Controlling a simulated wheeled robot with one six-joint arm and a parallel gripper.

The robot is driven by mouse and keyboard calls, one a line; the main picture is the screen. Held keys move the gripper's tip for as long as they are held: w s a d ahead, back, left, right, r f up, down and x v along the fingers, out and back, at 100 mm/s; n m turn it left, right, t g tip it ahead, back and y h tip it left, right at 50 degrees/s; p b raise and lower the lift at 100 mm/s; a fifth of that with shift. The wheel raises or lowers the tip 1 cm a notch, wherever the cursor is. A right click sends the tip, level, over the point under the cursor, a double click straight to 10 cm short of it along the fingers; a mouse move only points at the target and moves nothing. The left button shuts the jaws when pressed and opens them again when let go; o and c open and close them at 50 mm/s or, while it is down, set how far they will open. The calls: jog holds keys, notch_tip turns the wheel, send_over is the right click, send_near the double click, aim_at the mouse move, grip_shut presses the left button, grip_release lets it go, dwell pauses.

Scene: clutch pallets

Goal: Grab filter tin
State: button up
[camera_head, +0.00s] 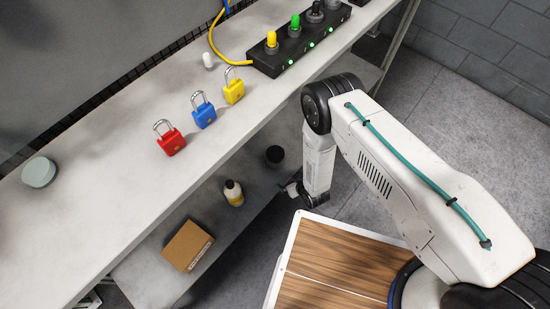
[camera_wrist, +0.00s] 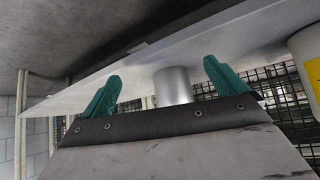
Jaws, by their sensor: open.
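A plain silver cylinder (camera_wrist: 173,86), which looks like the filter tin, shows between my fingertips in the wrist view. Part of it is hidden behind my gripper body. In the head view a dark round-topped can (camera_head: 275,155) stands on the lower shelf just beyond my gripper (camera_head: 289,188); it seems to be the same thing. My gripper (camera_wrist: 162,82) is open, with its two green fingers apart on either side of the cylinder. No contact shows, and I cannot tell the exact gap.
A bottle with a yellow label (camera_head: 233,193) stands left of the can; it also shows at the wrist view's right edge (camera_wrist: 308,58). A cardboard box (camera_head: 187,246) is farther along the lower shelf (camera_head: 150,273). The bench top (camera_head: 120,205) overhangs this shelf and carries several padlocks.

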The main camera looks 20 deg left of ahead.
aim_at(276, 155)
jog(key=w+a+r+t+y, duration=0.1)
jog(key=w+a+r+y, duration=0.1)
jog(key=w+a+r+t+y, duration=0.2)
jog(key=r, duration=0.1)
jog(key=shift+a+r, duration=0.15)
jog(key=shift+a, duration=0.2)
jog(key=shift+w+a+t, duration=0.25)
jog(key=shift+t, duration=0.05)
jog(key=x, duration=0.7)
jog(key=shift+s+a, duration=0.1)
jog(key=shift+s, duration=0.2)
jog(key=c, duration=1.2)
